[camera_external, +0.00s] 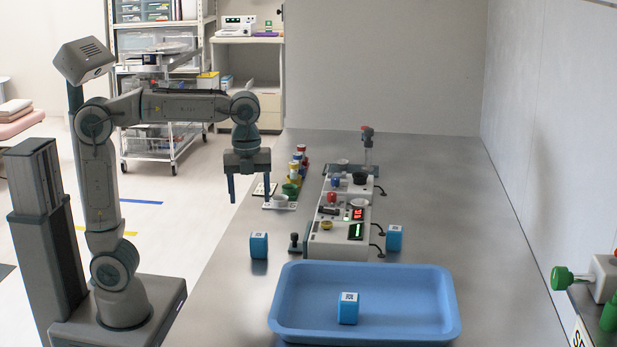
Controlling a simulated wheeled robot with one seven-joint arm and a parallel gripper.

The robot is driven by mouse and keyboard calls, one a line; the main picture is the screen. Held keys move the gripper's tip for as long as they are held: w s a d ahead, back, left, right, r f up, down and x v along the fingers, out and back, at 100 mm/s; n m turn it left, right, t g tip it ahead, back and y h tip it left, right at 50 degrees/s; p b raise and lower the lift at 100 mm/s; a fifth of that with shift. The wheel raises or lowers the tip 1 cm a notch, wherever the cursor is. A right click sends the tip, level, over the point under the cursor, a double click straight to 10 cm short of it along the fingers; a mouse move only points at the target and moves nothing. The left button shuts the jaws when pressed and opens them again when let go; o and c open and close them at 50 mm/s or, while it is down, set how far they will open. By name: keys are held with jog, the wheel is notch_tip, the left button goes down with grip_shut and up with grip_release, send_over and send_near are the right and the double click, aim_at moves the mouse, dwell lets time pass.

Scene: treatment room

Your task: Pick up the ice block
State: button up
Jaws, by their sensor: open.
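Three small blue blocks with white-and-dark markings on top look alike, and I cannot tell whether one differs as the ice block. One blue block (259,246) stands on the metal table left of the control box. A second blue block (394,239) stands just right of the control box. A third blue block (348,309) sits inside the blue tray. My gripper (249,188) is open and empty, pointing down above the table's left side, higher and farther back than the left block. It touches none of the blocks.
The blue tray (445,316) lies at the table's near end. A control box (338,244) with buttons and displays fills the middle, with a small black joystick (295,243) beside it. Colored knobs (291,188) stand behind.

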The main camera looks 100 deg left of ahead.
aim_at(258, 235)
jog(key=shift+m, duration=0.7)
jog(key=f+b, duration=0.1)
jog(key=f, duration=0.2)
jog(key=f+b, duration=0.1)
jog(key=f, duration=0.2)
jog(key=a+f+b, duration=0.1)
jog(key=f, duration=0.2)
jog(key=shift+w, duration=0.4)
jog(key=shift+w+a+f+b, duration=0.15)
jog(key=shift+f+b, duration=0.4)
jog(key=shift+f, duration=0.85)
jog(key=shift+w+d+f+b, duration=0.15)
jog(key=shift+f+b, duration=0.4)
jog(key=shift+f, duration=0.8)
jog(key=shift+a+r, duration=0.1)
jog(key=c, duration=1.1)
